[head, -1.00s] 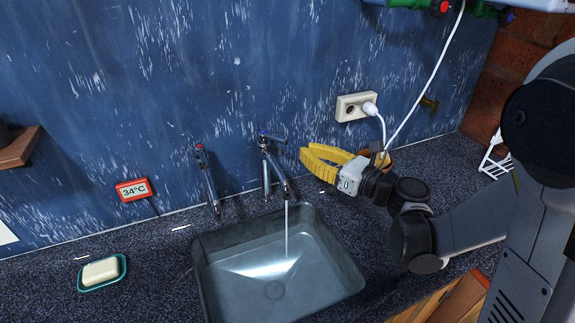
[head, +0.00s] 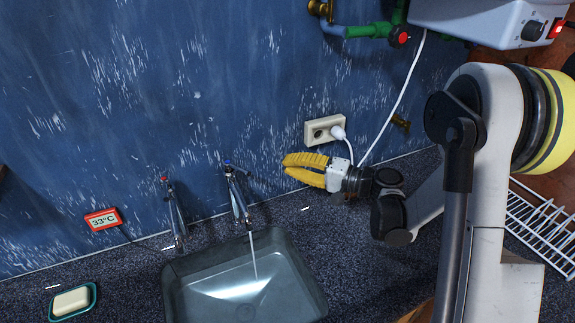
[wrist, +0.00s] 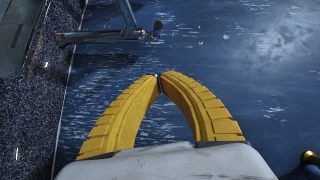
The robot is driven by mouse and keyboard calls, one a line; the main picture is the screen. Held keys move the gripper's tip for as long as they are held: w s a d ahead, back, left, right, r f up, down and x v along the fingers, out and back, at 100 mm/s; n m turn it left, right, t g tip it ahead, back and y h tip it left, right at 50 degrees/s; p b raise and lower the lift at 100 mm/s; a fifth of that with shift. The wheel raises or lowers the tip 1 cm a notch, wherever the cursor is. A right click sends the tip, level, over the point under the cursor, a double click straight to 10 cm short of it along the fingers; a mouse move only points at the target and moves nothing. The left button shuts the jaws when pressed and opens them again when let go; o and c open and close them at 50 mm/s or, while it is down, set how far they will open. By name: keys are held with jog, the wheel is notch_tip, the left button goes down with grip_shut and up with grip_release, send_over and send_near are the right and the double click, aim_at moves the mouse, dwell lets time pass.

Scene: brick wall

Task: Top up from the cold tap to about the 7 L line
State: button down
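The cold tap (head: 236,190), with a blue mark on top, stands at the back of the sink. A stream of water (head: 253,258) falls from its spout into the grey sink basin (head: 172,290). The hot tap (head: 174,212), with a red mark, stands to its left and shows no stream. Water covers the basin floor; I cannot read any litre line. My yellow gripper (head: 286,164) is right of the cold tap, apart from it, near the blue wall. In the wrist view its fingertips (wrist: 159,80) meet with nothing between them, and a tap lever (wrist: 105,35) shows beyond.
A red-framed display (head: 103,220) reads 33°C. A soap dish (head: 92,297) with soap lies at the left. A socket (head: 320,130) with a plugged white cable is above my gripper. A white rack (head: 540,225) stands at the right. A grey heater box (head: 470,20) hangs above.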

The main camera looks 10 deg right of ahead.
jog(key=w+a+f+b, duration=0.1)
jog(key=a+b, duration=0.1)
jog(key=a, duration=0.6)
jog(key=shift+w+a, duration=0.15)
jog(key=shift+a, duration=0.25)
